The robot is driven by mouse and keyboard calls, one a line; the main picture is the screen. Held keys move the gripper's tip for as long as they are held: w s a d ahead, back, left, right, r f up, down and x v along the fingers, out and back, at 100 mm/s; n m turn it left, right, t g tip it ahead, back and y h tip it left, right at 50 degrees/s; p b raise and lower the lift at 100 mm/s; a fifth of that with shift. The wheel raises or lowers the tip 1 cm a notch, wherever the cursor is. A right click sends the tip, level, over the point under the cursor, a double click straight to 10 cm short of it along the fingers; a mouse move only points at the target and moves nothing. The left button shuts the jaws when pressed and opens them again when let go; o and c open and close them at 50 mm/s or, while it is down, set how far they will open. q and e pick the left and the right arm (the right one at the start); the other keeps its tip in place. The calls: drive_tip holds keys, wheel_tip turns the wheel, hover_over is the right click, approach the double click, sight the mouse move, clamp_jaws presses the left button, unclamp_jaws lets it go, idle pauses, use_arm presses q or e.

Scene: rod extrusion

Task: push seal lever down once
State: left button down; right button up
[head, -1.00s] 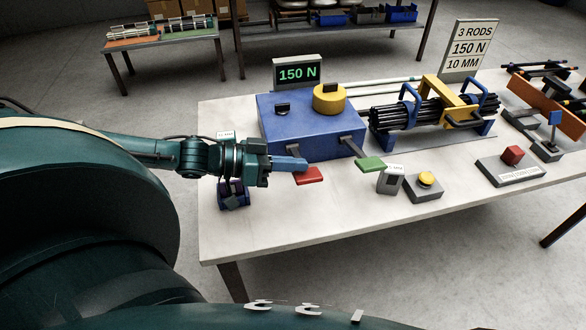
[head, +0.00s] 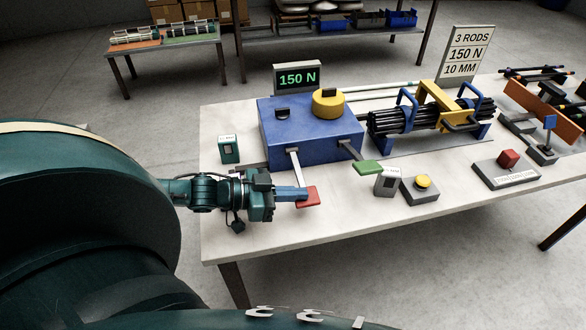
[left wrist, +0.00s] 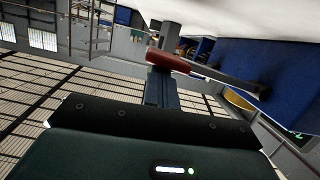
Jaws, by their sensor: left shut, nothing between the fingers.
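A blue machine box (head: 312,135) stands on the table with two levers on its front. The red-handled lever (head: 308,198) slopes down, its pale arm showing up to the box. The green-handled lever (head: 368,167) sits higher, to its right. I read no label telling which is the seal lever. My left gripper (head: 301,193) is shut and empty, with its blue fingertips at the red handle; they overlap it in the picture. In the left wrist view the fingers (left wrist: 160,92) end right by the red handle (left wrist: 168,61). My right gripper is not in view.
A display (head: 298,76) reads 150 N. A yellow-button box (head: 421,190) and a grey block (head: 387,183) stand right of the levers. A bundle of black rods (head: 400,122) lies behind them. A small green device (head: 229,149) stands left of the box. The table front is clear.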

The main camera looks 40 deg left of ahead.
use_arm(q)
drive_tip(key=shift+a, duration=0.1)
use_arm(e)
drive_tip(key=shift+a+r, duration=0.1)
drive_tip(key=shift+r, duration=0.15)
